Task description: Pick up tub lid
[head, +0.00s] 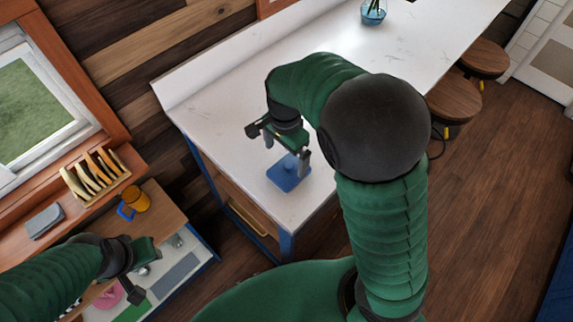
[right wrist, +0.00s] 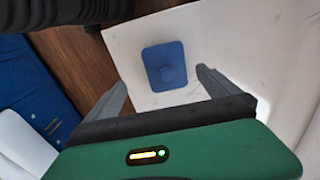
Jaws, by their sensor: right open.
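The tub lid (head: 289,174) is a flat blue square with rounded corners, lying on the white counter near its front corner. In the right wrist view the lid (right wrist: 153,54) shows a round raised knob at its middle. My right gripper (head: 285,153) is open and above the lid, pointing down. In the right wrist view its two fingers (right wrist: 162,88) are apart, with the lid beyond the tips and between their lines; nothing is held. My left gripper (head: 157,267) is low at the left, over the lower shelf unit, with its fingers apart and nothing visibly held.
The white counter (head: 235,105) is clear around the lid; a blue glass vase (head: 373,12) stands at its far end. A wooden rack (head: 96,174), a grey block (head: 45,221) and an amber mug (head: 136,199) are at left. Round stools (head: 453,100) stand at right.

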